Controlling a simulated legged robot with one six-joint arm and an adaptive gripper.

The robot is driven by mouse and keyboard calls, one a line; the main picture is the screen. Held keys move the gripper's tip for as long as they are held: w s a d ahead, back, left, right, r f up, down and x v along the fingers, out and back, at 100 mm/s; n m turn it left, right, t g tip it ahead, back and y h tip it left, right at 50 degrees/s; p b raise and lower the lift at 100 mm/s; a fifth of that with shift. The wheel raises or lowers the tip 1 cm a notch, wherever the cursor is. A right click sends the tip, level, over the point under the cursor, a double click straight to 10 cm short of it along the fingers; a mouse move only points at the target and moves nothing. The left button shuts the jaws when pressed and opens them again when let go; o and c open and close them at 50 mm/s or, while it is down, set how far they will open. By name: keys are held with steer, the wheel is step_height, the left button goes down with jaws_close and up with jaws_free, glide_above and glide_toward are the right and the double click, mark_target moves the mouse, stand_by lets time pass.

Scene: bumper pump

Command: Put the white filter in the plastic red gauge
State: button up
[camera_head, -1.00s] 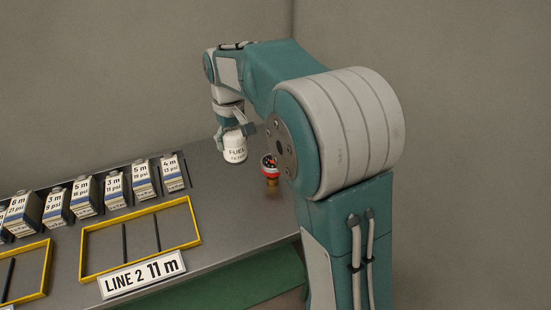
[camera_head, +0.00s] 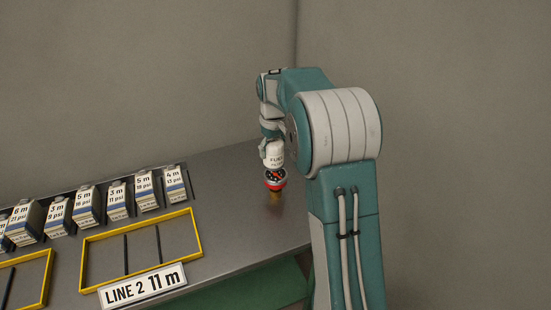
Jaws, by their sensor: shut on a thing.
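The white filter (camera_head: 273,154), lettered "FUEL", is upright in my gripper (camera_head: 268,143). My gripper is shut on it from above, and its fingers are small and partly hidden. The red gauge (camera_head: 275,183) stands on the grey bench with a brass-coloured base below its red rim. The filter's lower end is right above the gauge's dark top and overlaps it in this view. I cannot tell whether they touch.
Several labelled packs (camera_head: 118,200) stand in a row along the bench's back left. A yellow frame (camera_head: 197,232) with dark dividers lies in front, with a "LINE 2 11 m" sign (camera_head: 142,286). The bench (camera_head: 235,215) around the gauge is clear.

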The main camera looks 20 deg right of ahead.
mark_target(275, 159)
steer(key=f, duration=0.4)
steer(key=shift+w+d, duration=0.2)
steer(key=shift+d, duration=0.25)
steer(key=o, duration=1.1)
steer(key=shift+a+f, duration=0.1)
steer(key=shift+a, duration=0.1)
